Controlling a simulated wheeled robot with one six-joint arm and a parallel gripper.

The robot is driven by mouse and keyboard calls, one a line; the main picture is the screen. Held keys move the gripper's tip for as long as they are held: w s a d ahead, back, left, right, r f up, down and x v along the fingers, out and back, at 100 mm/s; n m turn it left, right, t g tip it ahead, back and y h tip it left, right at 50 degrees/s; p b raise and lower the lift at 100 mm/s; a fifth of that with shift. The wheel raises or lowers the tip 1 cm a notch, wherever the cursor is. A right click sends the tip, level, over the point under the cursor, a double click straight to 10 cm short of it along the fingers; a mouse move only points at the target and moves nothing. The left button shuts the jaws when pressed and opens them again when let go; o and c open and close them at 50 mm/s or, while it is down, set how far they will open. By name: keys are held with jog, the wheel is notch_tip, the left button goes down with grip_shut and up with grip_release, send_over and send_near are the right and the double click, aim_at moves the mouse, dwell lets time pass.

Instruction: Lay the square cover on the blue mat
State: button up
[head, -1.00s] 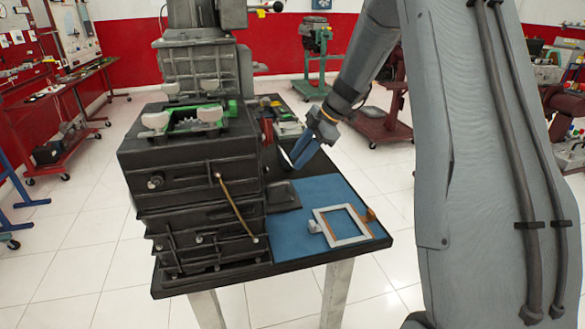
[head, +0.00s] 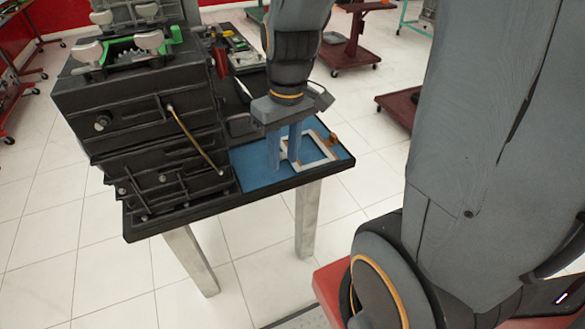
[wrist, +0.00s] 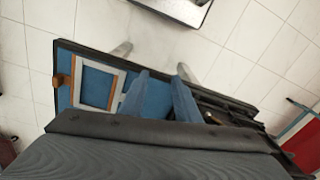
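A pale, open square frame (head: 315,165) lies on the blue mat (head: 256,174), towards its right side; it also shows in the wrist view (wrist: 97,66). A dark, flat, squarish piece (head: 241,125) sits beside the engine at the mat's back left; I cannot tell which piece is the square cover. My gripper (head: 284,150) points down over the mat, its two blue fingers apart with nothing seen between them. It overlaps the frame's left side; contact cannot be told. The fingers also show in the wrist view (wrist: 162,92), right of the frame.
The dark engine block (head: 140,110) fills the table's left side. A small brown piece (head: 333,138) is at the mat's far right edge. A red stand (head: 350,50) is farther back. Tiled floor is open in front.

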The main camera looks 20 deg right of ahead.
jog(key=s+m, duration=0.1)
jog(key=s, duration=0.2)
jog(key=s+m, duration=0.1)
jog(key=shift+s+f+m+h, duration=0.3)
jog(key=shift+s+h, duration=0.05)
jog(key=shift+h, duration=0.05)
